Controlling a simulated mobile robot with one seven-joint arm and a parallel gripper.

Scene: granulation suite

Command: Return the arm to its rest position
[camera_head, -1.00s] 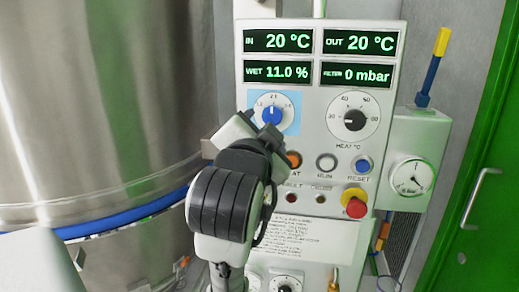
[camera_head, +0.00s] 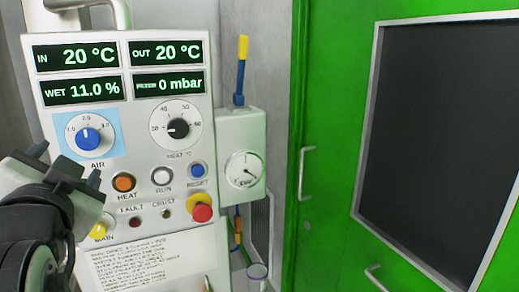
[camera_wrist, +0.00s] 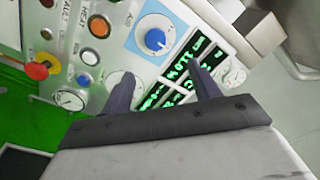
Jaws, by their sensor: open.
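My gripper (camera_head: 66,166) is at the lower left of the head view, in front of the control panel (camera_head: 140,222). Its two fingers are apart with nothing between them. In the wrist view my gripper (camera_wrist: 163,88) points toward the panel, which appears turned over. The blue AIR knob (camera_head: 88,139) sits above the fingers in the head view and is clear of them. It also shows beyond the fingertips in the wrist view (camera_wrist: 155,39). The gap between fingertips and panel is hard to judge.
The panel carries a black HEAT knob (camera_head: 178,128), several buttons and a red emergency stop (camera_head: 202,208). A gauge box (camera_head: 241,160) juts out on its right. A green door (camera_head: 335,130) with a handle (camera_head: 306,173) stands further right. A steel vessel part (camera_wrist: 290,30) is in the wrist view.

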